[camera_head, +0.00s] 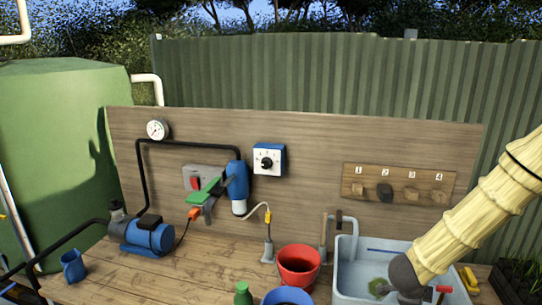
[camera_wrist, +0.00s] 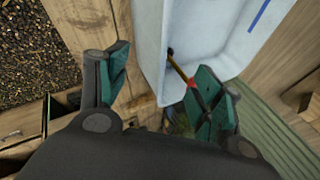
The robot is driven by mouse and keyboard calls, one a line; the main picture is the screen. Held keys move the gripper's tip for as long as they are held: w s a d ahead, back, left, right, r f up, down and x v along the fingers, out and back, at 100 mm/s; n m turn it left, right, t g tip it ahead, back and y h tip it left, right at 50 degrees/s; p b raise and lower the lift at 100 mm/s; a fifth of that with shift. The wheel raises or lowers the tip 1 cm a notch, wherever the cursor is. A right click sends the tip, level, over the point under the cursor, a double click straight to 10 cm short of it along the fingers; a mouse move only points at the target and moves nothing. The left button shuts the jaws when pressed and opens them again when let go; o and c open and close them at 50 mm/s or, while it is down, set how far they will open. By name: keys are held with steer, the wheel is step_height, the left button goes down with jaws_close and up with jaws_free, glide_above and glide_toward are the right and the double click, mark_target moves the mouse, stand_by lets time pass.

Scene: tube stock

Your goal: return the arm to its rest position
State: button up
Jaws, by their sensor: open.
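My arm comes in from the right in the head view, pale and ringed like bamboo, and ends in a dark grey wrist part over the light sink basin (camera_head: 352,270). In the wrist view my gripper (camera_wrist: 165,92) is open, with green pads on both dark fingers set wide apart. The pale basin wall (camera_wrist: 150,45) shows beyond the fingers. A thin stick (camera_wrist: 180,70) with a red part lies by the right finger; I cannot tell whether they touch. No object is seen held between the fingers. The fingertips cannot be made out in the head view.
A red bucket (camera_head: 299,267), a blue bowl (camera_head: 287,297) and a green bottle (camera_head: 243,294) stand left of the basin. A blue pump (camera_head: 148,236) and blue mug (camera_head: 73,266) are farther left. The wooden backboard (camera_head: 310,170) rises behind. The bench between pump and bucket is mostly clear.

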steer(key=s+a+f+n+y, duration=0.1)
steer(key=s+a+f+n, duration=0.4)
steer(key=s+f+n, duration=0.3)
steer(key=s+a+f+n+y, duration=0.1)
steer(key=s+a+f+n, duration=0.4)
steer(key=f, duration=0.6)
steer(key=s+a+f+n+g+y, duration=0.1)
steer(key=s+a+f+n, duration=0.2)
steer(key=s, duration=0.4)
steer(key=s+a+f+n+g+y, duration=0.1)
steer(key=s+a+f+n+g, duration=0.1)
steer(key=s+n, duration=0.35)
steer(key=s+a+f+n+g+y, duration=0.1)
steer(key=s+a+f+n, duration=0.15)
steer(key=s, duration=0.65)
step_height(320, 180, down, 9)
steer(key=b, duration=0.8)
steer(key=shift+w+r, duration=0.1)
steer(key=shift+c, duration=0.2)
